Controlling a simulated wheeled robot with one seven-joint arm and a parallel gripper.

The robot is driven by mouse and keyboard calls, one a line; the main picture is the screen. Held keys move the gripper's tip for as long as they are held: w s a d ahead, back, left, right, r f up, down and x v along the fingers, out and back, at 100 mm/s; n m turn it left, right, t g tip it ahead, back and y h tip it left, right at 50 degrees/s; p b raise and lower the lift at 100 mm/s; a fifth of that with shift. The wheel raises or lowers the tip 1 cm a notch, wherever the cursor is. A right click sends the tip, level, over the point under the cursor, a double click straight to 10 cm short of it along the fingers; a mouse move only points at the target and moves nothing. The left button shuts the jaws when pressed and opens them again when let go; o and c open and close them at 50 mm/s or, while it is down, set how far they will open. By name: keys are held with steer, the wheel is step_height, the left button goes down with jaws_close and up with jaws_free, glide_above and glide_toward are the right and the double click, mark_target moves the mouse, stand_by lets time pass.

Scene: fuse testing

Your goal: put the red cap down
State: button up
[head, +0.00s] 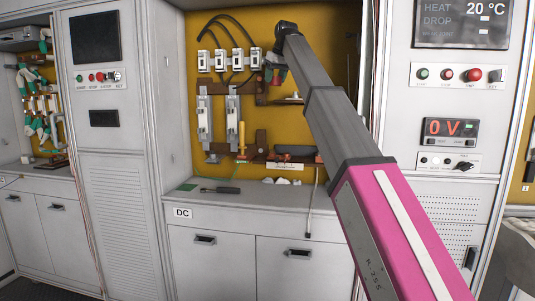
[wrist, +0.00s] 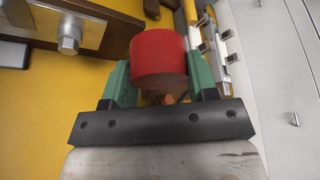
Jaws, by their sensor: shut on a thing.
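The red cap (wrist: 160,58) is a short red cylinder in the wrist view. It sits between the two green fingers of my gripper (wrist: 158,70), which is shut on it. In the head view my gripper (head: 274,78) is up by the yellow back panel, and only a small patch of red (head: 282,74) shows past my arm. The cap is held well above the grey counter (head: 262,201). Its underside is hidden.
White fuse holders (head: 237,62) with black cables are on the yellow panel (head: 290,22). Brown bars and a yellow-handled tool (head: 241,138) are below. A dark screwdriver (head: 220,190) and small white pieces (head: 283,181) lie on the counter. The counter's front left is mostly clear.

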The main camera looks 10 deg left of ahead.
steer(key=s+d+f+m, duration=0.15)
steer(key=s+f, duration=0.25)
steer(key=f, duration=0.8)
steer(key=s+d+f, duration=0.3)
steer(key=f, duration=0.8)
steer(key=s+d+f+m, duration=0.15)
steer(key=s+f, duration=0.25)
steer(key=f, duration=0.8)
steer(key=n, duration=0.1)
glide_above(305, 198)
steer(key=shift+t+h, duration=0.3)
steer(key=f, duration=0.7)
steer(key=shift+s+d, duration=0.35)
steer(key=shift+s, duration=0.05)
steer(key=shift+f, duration=1.95)
steer(key=shift+f, duration=0.15)
steer(key=o, duration=0.9)
steer(key=v, duration=1.2)
